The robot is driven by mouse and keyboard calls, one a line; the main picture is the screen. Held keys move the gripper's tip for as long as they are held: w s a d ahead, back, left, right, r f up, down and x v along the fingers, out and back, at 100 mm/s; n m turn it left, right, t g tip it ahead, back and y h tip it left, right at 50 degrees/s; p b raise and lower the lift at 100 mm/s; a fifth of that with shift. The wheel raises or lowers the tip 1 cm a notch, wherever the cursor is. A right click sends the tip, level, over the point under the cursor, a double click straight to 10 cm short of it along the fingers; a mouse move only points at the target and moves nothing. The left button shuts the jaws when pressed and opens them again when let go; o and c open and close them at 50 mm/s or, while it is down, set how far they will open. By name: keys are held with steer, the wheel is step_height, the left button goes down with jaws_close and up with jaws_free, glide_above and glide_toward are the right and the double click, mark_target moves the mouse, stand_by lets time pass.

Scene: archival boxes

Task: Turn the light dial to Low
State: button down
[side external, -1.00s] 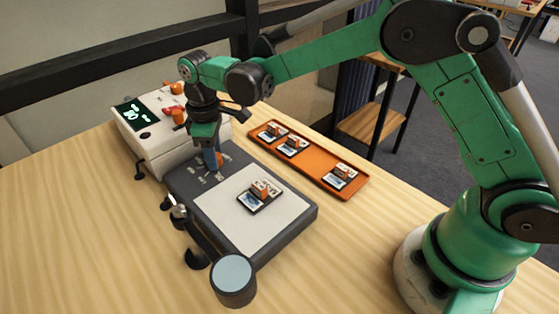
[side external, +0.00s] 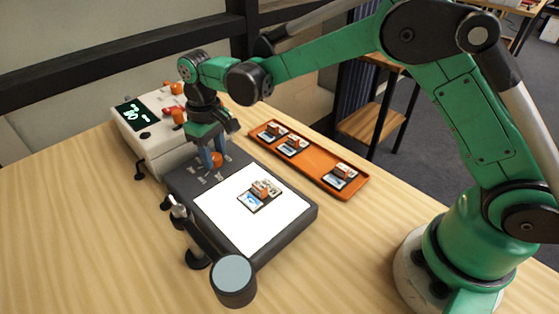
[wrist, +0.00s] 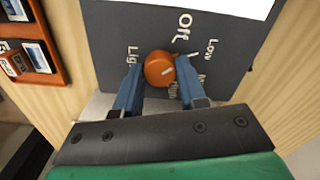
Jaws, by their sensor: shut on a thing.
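The orange light dial (wrist: 158,68) sits on the dark grey control strip of the light box (side external: 300,222). It also shows in the side view (side external: 217,159). In the wrist view, "Off" is above the dial, "Low" is to the upper right, and other labels are partly hidden by my right finger. A small pale mark shows on the knob, but I cannot tell exactly which label it points to. The white panel (side external: 250,228) is brightly lit. My gripper (wrist: 159,72) points down with its blue fingers on either side of the dial, shut on it.
A mounted slide (side external: 260,197) with an orange clip lies on the panel. A white instrument (side external: 150,145) with a display stands behind the light box. An orange tray (side external: 312,163) with several slides is to the right. A round-headed stand (side external: 233,275) is in front.

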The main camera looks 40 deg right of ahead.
mark_target(215, 156)
steer(key=shift+m, duration=1.5)
steer(key=shift+c, duration=2.4)
jaws_free()
steer(key=shift+r, duration=2.85)
